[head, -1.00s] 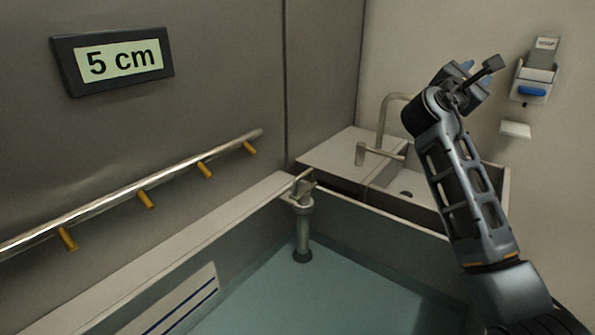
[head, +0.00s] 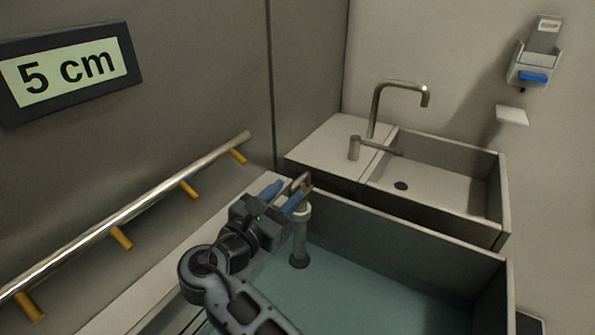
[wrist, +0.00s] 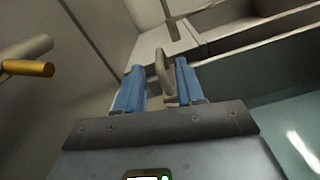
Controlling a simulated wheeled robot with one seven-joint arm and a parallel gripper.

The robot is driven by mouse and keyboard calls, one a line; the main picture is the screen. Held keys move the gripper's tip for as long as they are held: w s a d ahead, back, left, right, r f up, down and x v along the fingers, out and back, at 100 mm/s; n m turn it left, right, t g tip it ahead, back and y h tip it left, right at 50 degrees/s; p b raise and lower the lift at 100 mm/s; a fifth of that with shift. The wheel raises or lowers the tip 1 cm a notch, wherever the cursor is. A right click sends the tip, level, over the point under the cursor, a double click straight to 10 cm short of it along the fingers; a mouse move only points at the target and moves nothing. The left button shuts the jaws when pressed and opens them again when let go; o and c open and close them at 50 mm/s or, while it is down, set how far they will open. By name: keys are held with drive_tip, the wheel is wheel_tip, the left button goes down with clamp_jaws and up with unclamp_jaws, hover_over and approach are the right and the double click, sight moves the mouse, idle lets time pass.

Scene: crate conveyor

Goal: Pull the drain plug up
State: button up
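The drain plug is a grey upright post (head: 299,240) standing in the water of the tub, with a dark foot at the bottom and a metal loop handle (head: 301,183) on top. In the wrist view the handle (wrist: 162,75) stands between the two blue fingers. My gripper (head: 284,194) is open, with a finger on each side of the handle and a gap visible beside it. Part of the handle and the post's top are hidden behind the fingers in the head view.
The tub wall (head: 400,245) runs along the right of the post. Behind it are a sink (head: 440,185) and a tap (head: 375,110). A rail (head: 150,200) with orange pegs runs along the left wall below a display (head: 68,72) reading 5 cm. A dispenser (head: 535,55) hangs at right.

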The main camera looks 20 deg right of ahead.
sight(306, 172)
drive_tip(key=shift+a+f, duration=0.25)
drive_tip(key=shift+p+x, duration=0.35)
drive_tip(key=shift+x, duration=3.35)
clamp_jaws()
